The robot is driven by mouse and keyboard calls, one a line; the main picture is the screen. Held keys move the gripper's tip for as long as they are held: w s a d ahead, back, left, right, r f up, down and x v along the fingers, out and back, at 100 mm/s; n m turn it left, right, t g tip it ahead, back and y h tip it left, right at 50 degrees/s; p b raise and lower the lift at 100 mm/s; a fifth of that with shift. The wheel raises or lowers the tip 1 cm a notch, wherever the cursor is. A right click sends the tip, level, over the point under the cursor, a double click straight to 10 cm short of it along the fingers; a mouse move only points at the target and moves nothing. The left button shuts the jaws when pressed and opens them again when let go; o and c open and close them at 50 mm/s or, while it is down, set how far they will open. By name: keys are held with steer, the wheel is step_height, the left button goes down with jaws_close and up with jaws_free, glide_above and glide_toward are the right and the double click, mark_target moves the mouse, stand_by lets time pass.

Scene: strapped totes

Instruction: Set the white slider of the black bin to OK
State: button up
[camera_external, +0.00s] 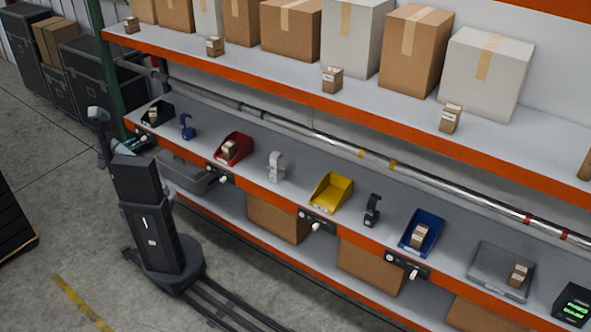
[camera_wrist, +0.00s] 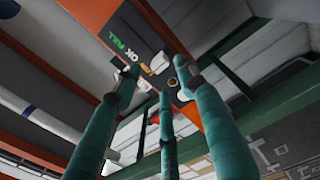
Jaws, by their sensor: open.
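The black bin (camera_external: 157,111) stands at the left end of the middle shelf with a small brown box in it. Its control panel is on the orange shelf edge below, with a small white slider (camera_external: 145,138) beside my gripper (camera_external: 132,143). In the wrist view my gripper (camera_wrist: 150,82) shows three teal fingers, spread apart and empty. Beyond the fingertips is the dark label panel (camera_wrist: 128,38) with green, white and orange lettering; OK is readable. A white block (camera_wrist: 155,63), apparently the slider, sits by the orange lettering, between the fingers. Contact cannot be told.
A red bin (camera_external: 236,146), yellow bin (camera_external: 332,190) and blue bin (camera_external: 423,230) stand further right, with their own panels on the shelf edge. A blue stand (camera_external: 187,127) is just right of the black bin. A metal pipe (camera_external: 310,133) runs above the shelf.

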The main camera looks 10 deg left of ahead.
mark_target(144, 138)
steer(key=shift+x, duration=2.7)
steer(key=c, duration=0.3)
jaws_close()
